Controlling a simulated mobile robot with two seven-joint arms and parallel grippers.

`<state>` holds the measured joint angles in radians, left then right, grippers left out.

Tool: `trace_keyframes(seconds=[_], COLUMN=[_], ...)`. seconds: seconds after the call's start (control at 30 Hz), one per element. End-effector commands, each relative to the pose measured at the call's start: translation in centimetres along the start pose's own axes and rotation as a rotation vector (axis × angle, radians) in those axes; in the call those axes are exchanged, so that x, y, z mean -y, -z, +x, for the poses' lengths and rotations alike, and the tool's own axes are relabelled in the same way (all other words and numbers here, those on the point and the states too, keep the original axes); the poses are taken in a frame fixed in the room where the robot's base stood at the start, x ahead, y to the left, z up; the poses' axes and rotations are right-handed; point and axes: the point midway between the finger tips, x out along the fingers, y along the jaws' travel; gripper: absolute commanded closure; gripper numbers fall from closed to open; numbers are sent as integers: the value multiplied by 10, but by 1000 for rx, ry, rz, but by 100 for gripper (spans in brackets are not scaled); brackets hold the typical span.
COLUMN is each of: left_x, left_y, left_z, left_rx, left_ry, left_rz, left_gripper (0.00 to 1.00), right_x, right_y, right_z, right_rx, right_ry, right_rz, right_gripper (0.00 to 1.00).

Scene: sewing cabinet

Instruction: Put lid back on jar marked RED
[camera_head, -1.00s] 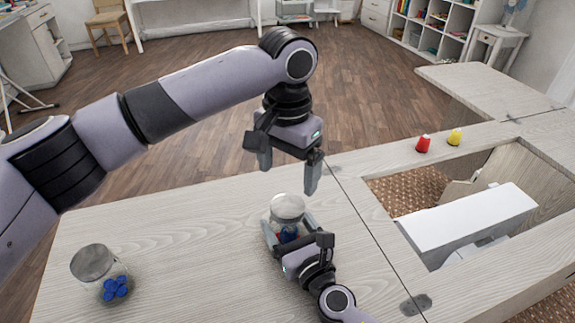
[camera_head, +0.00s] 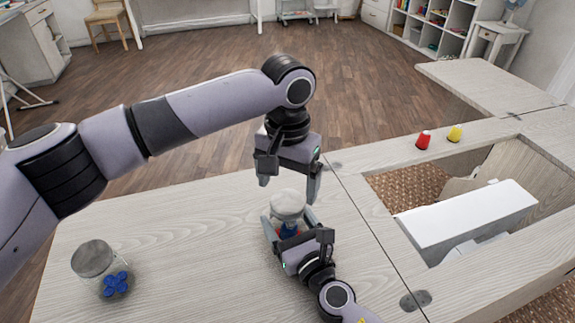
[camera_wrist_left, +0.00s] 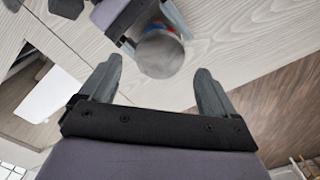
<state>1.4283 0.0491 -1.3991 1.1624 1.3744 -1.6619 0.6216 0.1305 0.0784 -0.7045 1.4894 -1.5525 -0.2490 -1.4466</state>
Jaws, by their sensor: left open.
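A clear jar stands on the pale wooden table in the middle, with blue and red showing through its side. A round grey lid (camera_head: 288,203) sits on top of it; it also shows in the left wrist view (camera_wrist_left: 160,54). My right gripper (camera_head: 290,227) has its fingers on either side of this jar, against its body. My left gripper (camera_head: 289,186) points down just above the lid, open and empty. A second clear jar (camera_head: 116,284) with blue pieces and a grey lid (camera_head: 92,259) stands at the left. I cannot read a marking on either jar.
A red spool (camera_head: 423,140) and a yellow spool (camera_head: 455,134) stand on the far strip of the table. A white machine (camera_head: 465,214) sits in the table's opening at the right. The tabletop (camera_head: 190,240) between the jars is clear.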

Motion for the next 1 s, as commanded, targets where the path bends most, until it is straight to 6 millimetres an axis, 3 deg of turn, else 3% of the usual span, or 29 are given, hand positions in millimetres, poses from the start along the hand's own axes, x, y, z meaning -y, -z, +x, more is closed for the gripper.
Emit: trace_keyframes(seconds=[0.23, 0.63, 0.8, 1.0], left_x=[0, 0, 0, 1], left_y=[0, 0, 0, 0], left_z=[31, 37, 37, 37], left_rx=[0, -1, -1, -1], left_ry=[0, 0, 0, 0], left_rz=[-1, -1, -1, 2], left_gripper=[10, 10, 65, 68], right_x=[0, 0, 0, 0], right_y=[1, 1, 1, 1], right_z=[0, 0, 0, 0], right_rx=[-2, -2, -2, -2], right_ry=[0, 0, 0, 0], right_rz=[-1, -1, -1, -1], right_gripper=[100, 100, 100, 100])
